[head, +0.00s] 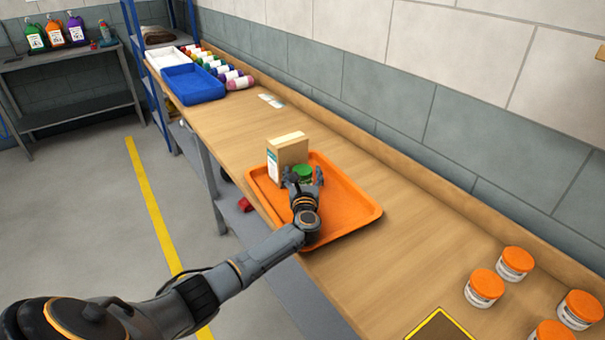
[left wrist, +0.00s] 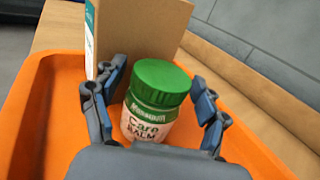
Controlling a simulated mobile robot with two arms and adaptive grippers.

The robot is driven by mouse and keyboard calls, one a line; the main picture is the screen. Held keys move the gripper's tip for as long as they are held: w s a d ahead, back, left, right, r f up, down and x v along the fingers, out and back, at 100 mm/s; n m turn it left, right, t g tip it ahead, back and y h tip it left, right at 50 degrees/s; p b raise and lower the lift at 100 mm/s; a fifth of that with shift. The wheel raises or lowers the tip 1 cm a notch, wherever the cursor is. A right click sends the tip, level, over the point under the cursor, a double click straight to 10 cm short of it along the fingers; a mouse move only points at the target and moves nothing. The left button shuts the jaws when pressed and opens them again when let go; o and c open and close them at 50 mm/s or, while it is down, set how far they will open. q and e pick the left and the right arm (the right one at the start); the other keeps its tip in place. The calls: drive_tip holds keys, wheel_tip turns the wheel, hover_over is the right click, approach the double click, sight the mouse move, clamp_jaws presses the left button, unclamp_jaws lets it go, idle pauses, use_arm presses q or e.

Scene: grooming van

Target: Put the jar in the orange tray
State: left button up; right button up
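The jar (head: 303,171) has a green lid and stands in the orange tray (head: 350,205), next to a cardboard box. In the left wrist view the jar (left wrist: 156,103) is upright, with a pale label reading "Care Balm". My left gripper (head: 304,180) is over the tray, with its fingers spread on both sides of the jar. In the left wrist view gaps show between the jar and the fingers of the gripper (left wrist: 157,108), so it is open. The jar's lower part is hidden by the gripper's palm. My right gripper is not in view.
The cardboard box (head: 287,155) stands in the tray close behind the jar. Several orange-lidded jars (head: 485,288) stand at the right end of the bench. A blue bin (head: 193,84) and bottles (head: 240,83) are at the far end. The bench between is mostly clear.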

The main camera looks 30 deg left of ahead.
use_arm(q)
drive_tip(key=shift+r, duration=0.2)
drive_tip(key=shift+s+d+f, duration=0.1)
drive_tip(key=shift+s+d, duration=0.05)
drive_tip(key=shift+s, duration=0.05)
drive_tip(key=shift+v, duration=3.5)
